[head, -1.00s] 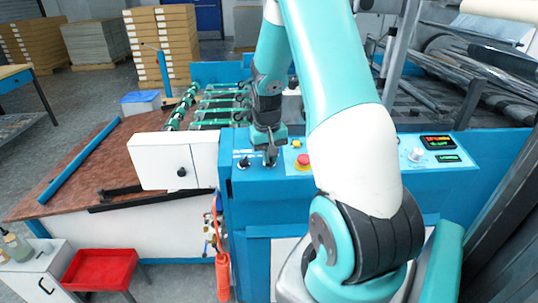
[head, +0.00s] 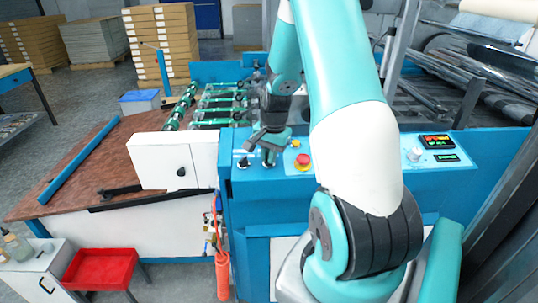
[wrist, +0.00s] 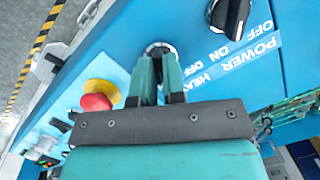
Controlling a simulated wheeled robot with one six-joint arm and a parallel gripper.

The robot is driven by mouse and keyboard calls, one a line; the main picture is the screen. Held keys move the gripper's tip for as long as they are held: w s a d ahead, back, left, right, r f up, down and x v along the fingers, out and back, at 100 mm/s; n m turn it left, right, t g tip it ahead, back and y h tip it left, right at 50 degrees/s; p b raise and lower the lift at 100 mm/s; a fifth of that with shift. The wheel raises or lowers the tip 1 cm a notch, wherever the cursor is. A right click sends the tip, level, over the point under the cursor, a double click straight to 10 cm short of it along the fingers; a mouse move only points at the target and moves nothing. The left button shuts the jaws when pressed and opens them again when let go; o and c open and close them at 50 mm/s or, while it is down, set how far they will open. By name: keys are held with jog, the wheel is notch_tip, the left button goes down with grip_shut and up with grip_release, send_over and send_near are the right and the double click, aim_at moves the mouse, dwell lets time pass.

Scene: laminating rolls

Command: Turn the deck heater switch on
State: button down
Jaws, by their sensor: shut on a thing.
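The deck heater switch (wrist: 158,47) is a knob on the blue control panel, beside a label that appears to read HEAT. Its round base shows in the wrist view; the rest is mostly hidden by the fingers. My gripper (wrist: 160,72) is shut on this switch, with a finger on each side. In the head view my gripper (head: 268,158) is at the panel's left part, and the switch is largely hidden behind it. ON and OFF are printed by the switches; the heater knob's pointer direction cannot be told.
A black power knob (wrist: 230,14) is close beside my gripper. A red emergency button (head: 303,161) on a yellow base is on its other side. Displays (head: 437,142) and a pale knob (head: 416,155) are farther right. A white box (head: 176,160) stands left of the panel.

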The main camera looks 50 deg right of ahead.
jog(key=shift+s+a+f, duration=0.15)
jog(key=shift+s+f, duration=0.05)
jog(key=shift+f, duration=0.05)
dwell(0.3)
jog(key=c, duration=1.2)
grip_release()
jog(key=shift+w, duration=0.1)
jog(key=shift+r, duration=0.1)
notch_tip(320, 180, up, 17)
jog(key=s, duration=0.2)
jog(key=shift+d+r+b, duration=0.15)
jog(key=shift+d+b, duration=0.2)
jog(key=shift+b, duration=0.05)
